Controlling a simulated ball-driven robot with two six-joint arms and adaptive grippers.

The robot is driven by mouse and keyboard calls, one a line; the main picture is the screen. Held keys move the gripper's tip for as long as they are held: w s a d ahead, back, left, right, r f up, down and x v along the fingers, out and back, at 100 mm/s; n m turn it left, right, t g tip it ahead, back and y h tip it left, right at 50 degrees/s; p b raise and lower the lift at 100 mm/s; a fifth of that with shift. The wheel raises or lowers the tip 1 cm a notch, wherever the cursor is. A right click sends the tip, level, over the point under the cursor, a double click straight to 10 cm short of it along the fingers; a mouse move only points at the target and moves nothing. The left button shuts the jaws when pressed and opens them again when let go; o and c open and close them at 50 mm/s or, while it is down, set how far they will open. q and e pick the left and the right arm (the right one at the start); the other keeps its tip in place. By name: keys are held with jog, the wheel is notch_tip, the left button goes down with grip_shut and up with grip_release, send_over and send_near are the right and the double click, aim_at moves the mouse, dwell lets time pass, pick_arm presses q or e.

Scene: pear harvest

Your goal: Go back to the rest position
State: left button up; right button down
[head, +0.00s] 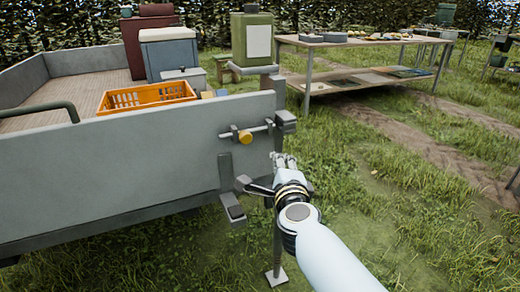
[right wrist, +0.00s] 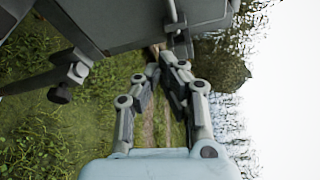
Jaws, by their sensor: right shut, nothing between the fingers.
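My right gripper (head: 284,160) reaches in from the lower right in the head view, close to the rear corner of the grey trailer (head: 120,165). In the right wrist view the gripper's fingers (right wrist: 165,62) come together at their tips and hold nothing. The trailer also shows in the wrist view (right wrist: 115,22), just beyond the fingertips. I cannot tell whether the fingers touch the trailer. A latch bar with a yellow knob (head: 245,137) sits on the trailer's wall, left of the gripper. My left gripper is not in view.
An orange crate (head: 148,96) stands on the trailer bed near a blue-grey box (head: 170,55). A green box (head: 252,38) stands behind the corner. A wooden table (head: 365,45) with trays is at the back right. Open grass (head: 400,200) lies right of the trailer.

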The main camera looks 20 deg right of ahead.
jog(key=s+d+f+n+g+y, duration=0.1)
jog(key=s+f+n+g+y, duration=0.3)
jog(key=s+f, duration=0.9)
jog(key=s+d+f+n+g+h, duration=0.15)
jog(key=s+f+n, duration=0.45)
jog(key=s+f, duration=0.75)
jog(key=s+d+f+n+g, duration=0.1)
jog(key=s+f+n+g, duration=0.2)
jog(key=s, duration=0.7)
jog(key=s+d+f+n+g, duration=0.2)
jog(key=s+f+n+g, duration=0.2)
jog(key=s, duration=0.7)
jog(key=s+d+f+n+g, duration=0.2)
jog(key=s+f+n+g, duration=0.1)
jog(key=s+f+n, duration=0.4)
jog(key=s+f+y, duration=0.1)
jog(key=s+f, duration=0.1)
jog(key=s, duration=0.1)
jog(key=shift+s+d, duration=0.25)
jog(key=shift+s, duration=0.05)
jog(key=shift+w, duration=0.1)
